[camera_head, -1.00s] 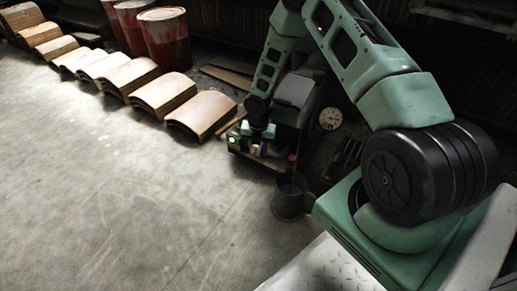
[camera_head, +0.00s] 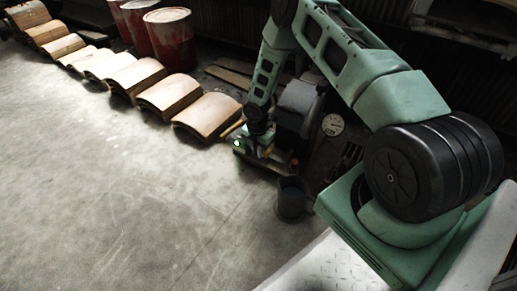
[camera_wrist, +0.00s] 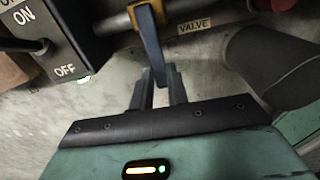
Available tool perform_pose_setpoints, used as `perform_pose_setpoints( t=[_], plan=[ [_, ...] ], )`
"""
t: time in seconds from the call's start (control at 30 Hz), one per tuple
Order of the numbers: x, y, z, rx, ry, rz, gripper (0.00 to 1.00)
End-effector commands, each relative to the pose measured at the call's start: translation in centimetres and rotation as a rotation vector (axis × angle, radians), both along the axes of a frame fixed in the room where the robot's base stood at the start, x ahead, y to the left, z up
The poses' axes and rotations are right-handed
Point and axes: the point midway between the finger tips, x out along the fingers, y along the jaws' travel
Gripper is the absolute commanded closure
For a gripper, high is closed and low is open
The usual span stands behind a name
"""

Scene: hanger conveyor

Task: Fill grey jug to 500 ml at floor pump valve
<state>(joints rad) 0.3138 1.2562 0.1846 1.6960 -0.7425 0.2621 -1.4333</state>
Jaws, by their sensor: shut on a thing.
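The valve handle (camera_wrist: 151,40), a narrow lever with yellow and blue parts, stands on a pipe beside a VALVE label in the wrist view. My gripper (camera_wrist: 159,75) is shut on its lower end; the fingers partly hide the grip. In the head view my gripper (camera_head: 263,150) is low at the pump (camera_head: 298,108), and the handle is too small to make out. The dark grey jug (camera_head: 292,200) stands on the floor to the right of my gripper. A dark rounded vessel (camera_wrist: 272,65), apparently the jug, shows at right in the wrist view. Its fill level cannot be read.
A switch box (camera_wrist: 50,35) marked ON and OFF, with a green light, is left of the handle. A round dial (camera_head: 333,124) is right of the pump. Curved wooden pieces (camera_head: 207,115) and red drums (camera_head: 169,40) line the back. The floor at left is clear.

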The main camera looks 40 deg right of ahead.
Motion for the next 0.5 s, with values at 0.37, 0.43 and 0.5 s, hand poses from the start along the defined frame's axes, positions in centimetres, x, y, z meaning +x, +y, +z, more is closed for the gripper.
perform_pose_setpoints(
  t=[0.37,0.43,0.5],
  plan=[
    [0.04,0.04,0.00,0.000,-0.001,0.000,0.62],
    [0.03,0.03,0.01,0.000,-0.001,0.000,0.62],
    [0.03,0.02,0.11,0.000,-0.001,0.001,0.62]
  ],
)
